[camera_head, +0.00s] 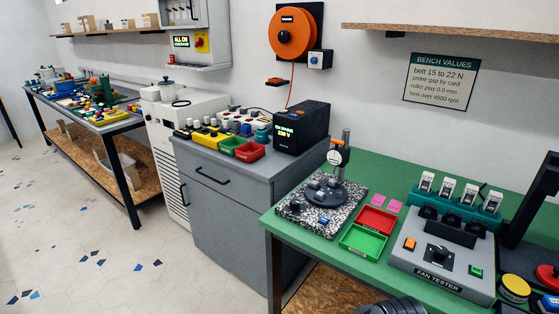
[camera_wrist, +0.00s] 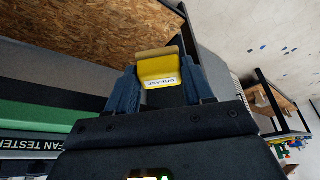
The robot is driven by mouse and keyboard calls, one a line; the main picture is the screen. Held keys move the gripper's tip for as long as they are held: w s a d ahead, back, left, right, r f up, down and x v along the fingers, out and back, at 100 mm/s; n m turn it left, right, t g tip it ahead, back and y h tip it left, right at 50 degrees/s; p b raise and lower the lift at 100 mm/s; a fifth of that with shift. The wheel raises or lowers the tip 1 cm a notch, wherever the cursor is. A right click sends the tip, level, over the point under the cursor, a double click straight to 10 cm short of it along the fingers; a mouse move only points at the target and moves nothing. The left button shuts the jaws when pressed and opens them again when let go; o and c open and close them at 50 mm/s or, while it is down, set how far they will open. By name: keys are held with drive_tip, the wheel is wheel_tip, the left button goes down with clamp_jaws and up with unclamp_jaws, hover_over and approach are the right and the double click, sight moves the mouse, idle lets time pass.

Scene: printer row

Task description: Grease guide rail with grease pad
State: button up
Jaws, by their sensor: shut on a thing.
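In the wrist view, my gripper (camera_wrist: 162,88) is shut on the yellow grease pad (camera_wrist: 158,66). The pad has a tan edge on top and a white label reading GREASE, and sits between the two dark blue fingers. In the wrist view it is in front of a brown chipboard surface and a grey cabinet side. I cannot make out a guide rail in either view. A black upright frame (camera_head: 530,205) stands at the right edge of the head view, cut off by the picture.
The green bench (camera_head: 290,222) holds a fan tester (camera_head: 440,285), a red tray (camera_head: 377,221), a green tray (camera_head: 363,241) and a speckled plate (camera_head: 300,212) with a dial gauge (camera_head: 338,155). A yellow-lidded jar (camera_head: 515,286) stands at the right. Open floor (camera_head: 90,240) lies left.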

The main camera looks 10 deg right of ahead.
drive_tip(key=shift+n, duration=0.4)
drive_tip(key=shift+w+a+f+b, duration=0.4)
drive_tip(key=shift+a+f, duration=0.4)
drive_tip(key=shift+w+a+f+b, duration=0.35)
drive_tip(key=shift+a+f, duration=0.4)
